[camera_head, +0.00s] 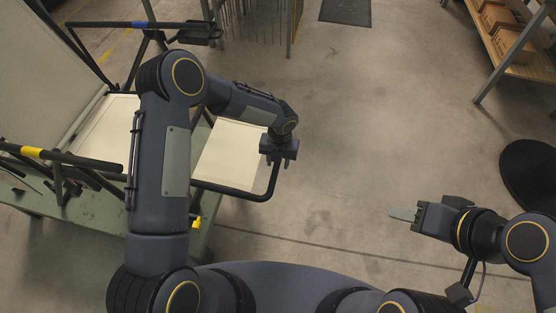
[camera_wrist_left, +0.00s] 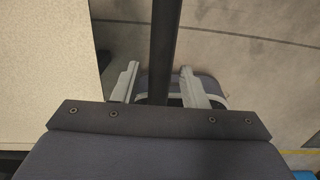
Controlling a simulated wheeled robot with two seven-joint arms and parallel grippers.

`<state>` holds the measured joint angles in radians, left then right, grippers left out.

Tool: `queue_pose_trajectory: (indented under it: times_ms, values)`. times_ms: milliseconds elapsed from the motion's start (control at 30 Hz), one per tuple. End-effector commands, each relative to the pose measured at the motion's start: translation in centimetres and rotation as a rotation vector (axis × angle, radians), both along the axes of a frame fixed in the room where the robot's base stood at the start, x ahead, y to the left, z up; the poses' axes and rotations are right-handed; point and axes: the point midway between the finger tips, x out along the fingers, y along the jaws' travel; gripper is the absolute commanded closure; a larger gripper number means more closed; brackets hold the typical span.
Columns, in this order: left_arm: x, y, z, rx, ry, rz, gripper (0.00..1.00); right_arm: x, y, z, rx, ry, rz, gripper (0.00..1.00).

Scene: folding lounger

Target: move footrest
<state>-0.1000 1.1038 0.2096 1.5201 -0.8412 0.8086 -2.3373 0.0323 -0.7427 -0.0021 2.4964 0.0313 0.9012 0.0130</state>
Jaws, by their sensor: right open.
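The footrest (camera_head: 231,153) is a cream panel with a black tube frame at the right end of the lounger. It also shows as a pale panel in the left wrist view (camera_wrist_left: 48,60). My left gripper (camera_head: 279,164) is over the frame's right side bar (camera_head: 273,181). In the left wrist view the dark bar (camera_wrist_left: 164,45) runs between the two fingers, with a gap visible on the left; my left gripper (camera_wrist_left: 160,84) looks open around it. My right gripper (camera_head: 403,214) is open and empty at the lower right, away from the lounger. My left arm hides part of the lounger.
The lounger has armrests with a yellow band (camera_head: 33,152) and a blue band (camera_head: 139,25). It rests on a green table (camera_head: 85,213). A shelf with boxes (camera_head: 505,48) stands upper right, a black round mat (camera_head: 530,172) below it. The middle floor is clear.

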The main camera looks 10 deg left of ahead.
Motion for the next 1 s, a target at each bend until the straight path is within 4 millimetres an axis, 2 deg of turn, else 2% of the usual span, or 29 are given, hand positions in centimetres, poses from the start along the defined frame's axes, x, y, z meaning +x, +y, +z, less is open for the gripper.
queue_pose_trajectory:
  times_ms: [233,500,700,1000]
  values:
    - [0.0,0.0,0.7,0.000,-0.001,0.001,0.61,0.0,0.0,0.1,0.000,0.000,0.000,0.55]
    - [0.1,-0.2,5.2,-0.001,-0.003,0.000,0.61,0.0,0.0,0.8,0.000,0.000,0.000,0.55]
    - [0.0,-0.3,7.4,0.001,0.000,0.000,0.61,0.0,0.0,1.1,0.000,0.000,0.000,0.55]
    - [0.0,-0.3,7.8,0.000,0.000,0.000,0.61,0.0,0.0,1.1,0.000,0.000,0.000,0.55]
